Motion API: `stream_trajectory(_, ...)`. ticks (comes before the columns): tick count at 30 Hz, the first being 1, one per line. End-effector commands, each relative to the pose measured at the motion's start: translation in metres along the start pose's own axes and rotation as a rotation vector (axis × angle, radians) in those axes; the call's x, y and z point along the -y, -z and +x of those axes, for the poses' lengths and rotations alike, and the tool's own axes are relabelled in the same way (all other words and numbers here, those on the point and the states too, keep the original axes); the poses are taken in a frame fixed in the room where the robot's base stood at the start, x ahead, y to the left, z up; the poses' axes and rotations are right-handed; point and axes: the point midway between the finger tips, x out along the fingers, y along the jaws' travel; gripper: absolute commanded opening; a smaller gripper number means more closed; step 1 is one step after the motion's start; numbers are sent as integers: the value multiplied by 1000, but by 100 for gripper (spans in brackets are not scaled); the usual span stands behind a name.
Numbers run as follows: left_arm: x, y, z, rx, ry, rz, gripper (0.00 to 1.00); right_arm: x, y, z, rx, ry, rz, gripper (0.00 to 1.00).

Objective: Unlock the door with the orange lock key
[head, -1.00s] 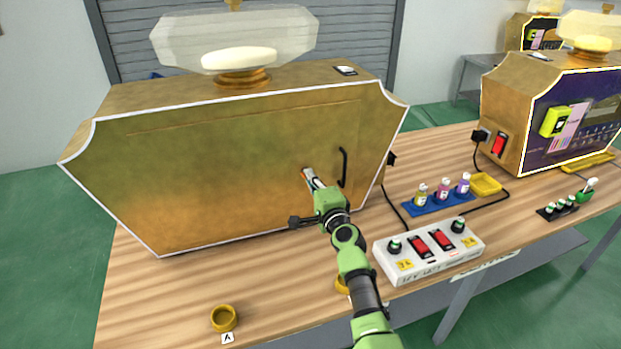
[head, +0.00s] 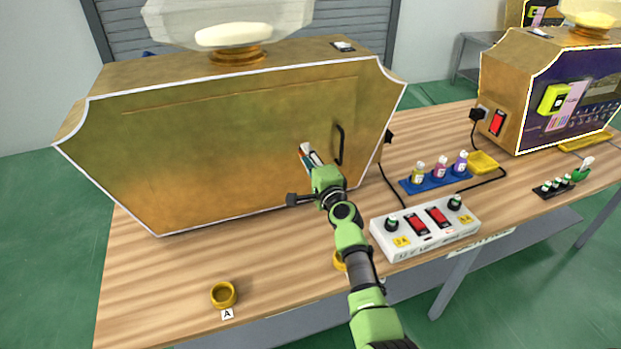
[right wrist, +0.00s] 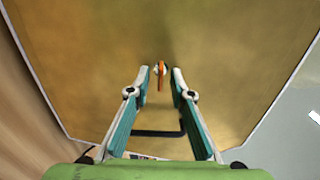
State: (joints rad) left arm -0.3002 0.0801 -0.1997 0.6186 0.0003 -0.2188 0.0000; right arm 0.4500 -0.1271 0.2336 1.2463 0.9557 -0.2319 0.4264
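The gold vending machine's flat door panel (head: 220,165) faces me, with a black bar handle (head: 339,145) on its right side. The orange lock key (right wrist: 161,76) shows edge-on in the right wrist view, at a small pale lock on the panel. My right gripper (head: 306,152) is at the panel, left of the handle. In the right wrist view its fingers (right wrist: 160,72) are apart, one on each side of the key, with a gap on both sides. In the head view the fingers mostly hide the key. My left gripper is not in view.
A white switch box (head: 425,230) with red rockers and black knobs sits right of my arm. A blue tray (head: 437,183) of small bottles stands behind it. A gold ring (head: 223,294) lies front left on the wooden table. A second machine (head: 545,90) stands at right.

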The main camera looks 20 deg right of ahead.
Motion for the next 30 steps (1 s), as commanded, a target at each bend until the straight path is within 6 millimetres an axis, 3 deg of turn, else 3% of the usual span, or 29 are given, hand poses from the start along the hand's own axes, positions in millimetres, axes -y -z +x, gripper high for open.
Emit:
stream_trajectory(8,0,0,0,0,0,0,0,0,0,0,0,0,-79,21)
stream_trajectory(30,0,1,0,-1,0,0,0,3,-2,0,0,0,-1018,21)
